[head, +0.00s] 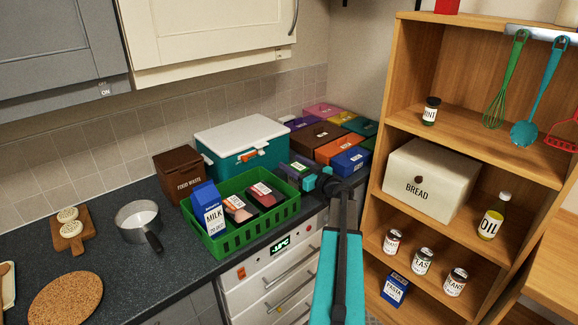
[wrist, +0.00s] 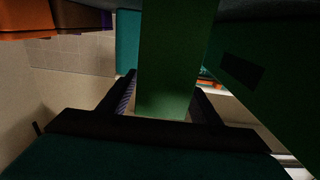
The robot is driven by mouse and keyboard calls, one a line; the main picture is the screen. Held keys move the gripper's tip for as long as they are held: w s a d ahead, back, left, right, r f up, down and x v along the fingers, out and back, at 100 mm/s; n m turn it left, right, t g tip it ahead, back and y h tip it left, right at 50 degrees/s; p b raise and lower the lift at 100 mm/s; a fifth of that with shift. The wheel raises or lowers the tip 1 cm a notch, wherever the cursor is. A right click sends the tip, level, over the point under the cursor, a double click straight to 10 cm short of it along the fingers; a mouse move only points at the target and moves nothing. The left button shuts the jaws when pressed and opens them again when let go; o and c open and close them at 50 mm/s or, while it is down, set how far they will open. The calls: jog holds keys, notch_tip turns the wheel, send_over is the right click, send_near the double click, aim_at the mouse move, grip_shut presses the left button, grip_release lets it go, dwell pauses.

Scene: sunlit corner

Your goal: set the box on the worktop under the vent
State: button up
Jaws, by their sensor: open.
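A small box (head: 299,166) with a pale label stands on the dark worktop (head: 175,283), just right of the green crate, partly hidden by my gripper. My gripper (head: 321,181) is open at its near right side. In the wrist view, a dim green block (wrist: 165,70) shows between the two open fingers of my gripper (wrist: 160,98); it appears to be this box, but the shade makes that unsure. I cannot tell whether the fingers touch it. I cannot make out a vent in either view.
The green crate (head: 231,250) holds a milk carton (head: 208,209) and other packs. A teal cooler (head: 238,145) and brown food waste bin (head: 180,175) stand behind. Several coloured boxes (head: 350,160) fill the corner. A wooden shelf (head: 455,125) rises at right. A saucepan (head: 138,219) sits left.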

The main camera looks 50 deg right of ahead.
aim_at(305, 171)
jog(key=s+b, duration=0.1)
jog(key=s, duration=0.2)
jog(key=s+b, duration=0.2)
jog(key=s, duration=0.2)
jog(key=s+a+b, duration=0.1)
jog(key=s, duration=0.3)
jog(key=shift+b, duration=0.3)
jog(key=shift+o, duration=0.4)
